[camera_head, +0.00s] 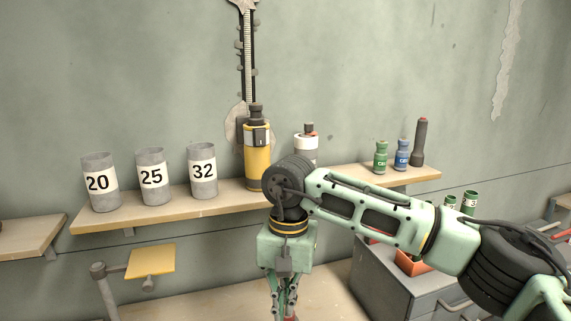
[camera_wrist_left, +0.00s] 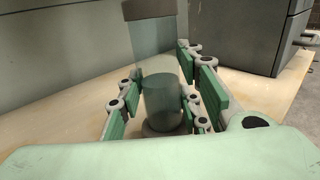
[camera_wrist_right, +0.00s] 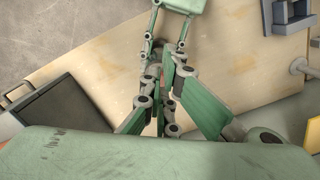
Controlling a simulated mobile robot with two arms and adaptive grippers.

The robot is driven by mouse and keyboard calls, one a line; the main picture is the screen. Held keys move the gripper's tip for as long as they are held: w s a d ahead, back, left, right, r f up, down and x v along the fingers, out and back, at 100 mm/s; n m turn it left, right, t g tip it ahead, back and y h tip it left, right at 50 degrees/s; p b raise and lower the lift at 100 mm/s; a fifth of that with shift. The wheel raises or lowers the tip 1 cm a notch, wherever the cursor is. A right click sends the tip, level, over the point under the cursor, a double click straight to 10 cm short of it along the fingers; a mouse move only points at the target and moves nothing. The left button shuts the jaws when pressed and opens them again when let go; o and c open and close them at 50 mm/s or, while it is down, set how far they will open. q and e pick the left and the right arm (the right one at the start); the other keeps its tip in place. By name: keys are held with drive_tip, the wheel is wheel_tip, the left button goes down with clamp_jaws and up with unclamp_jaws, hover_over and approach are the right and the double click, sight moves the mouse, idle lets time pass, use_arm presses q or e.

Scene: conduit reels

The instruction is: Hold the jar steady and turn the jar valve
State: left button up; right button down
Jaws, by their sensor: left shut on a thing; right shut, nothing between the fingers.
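A clear glass jar (camera_wrist_left: 163,100) with a dark cap-like top (camera_wrist_left: 150,9) stands upright in the left wrist view. My left gripper (camera_wrist_left: 160,88) is shut on the jar, with a green finger on each side. In the head view my right arm reaches in from the right, and my right gripper (camera_head: 283,308) points down near the bottom edge. In the right wrist view my right gripper (camera_wrist_right: 167,70) is shut and empty, close to the fingers of my left gripper (camera_wrist_right: 166,45). The valve is not clearly visible; the grippers hide much of that spot.
A wall shelf (camera_head: 228,203) holds grey numbered cups (camera_head: 151,176), a yellow canister (camera_head: 257,158), a white bottle (camera_head: 306,150) and small green (camera_head: 380,157) and blue (camera_head: 402,156) jars. A grey cabinet (camera_head: 375,285) stands right. A yellow plate (camera_head: 151,260) is at left.

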sight(287, 319)
use_arm(q)
drive_tip(key=shift+f, duration=0.35)
drive_tip(key=shift+s, duration=0.1)
use_arm(e)
wheel_tip(287, 319, down, 4)
drive_tip(key=shift+s, duration=0.15)
drive_tip(key=shift+d+f, duration=0.1)
use_arm(q)
drive_tip(key=shift+r, duration=0.15)
use_arm(e)
drive_tip(key=shift+w+d, duration=0.2)
drive_tip(key=shift+w, duration=0.45)
idle(0.5)
use_arm(q)
drive_tip(key=shift+s, duration=0.1)
use_arm(e)
drive_tip(key=shift+a, duration=0.15)
drive_tip(key=shift+s+a, duration=0.15)
drive_tip(key=shift+s, duration=0.2)
use_arm(q)
drive_tip(key=shift+w, duration=0.2)
use_arm(e)
wheel_tip(287, 319, up, 6)
drive_tip(key=shift+w+r, duration=0.2)
idle(0.3)
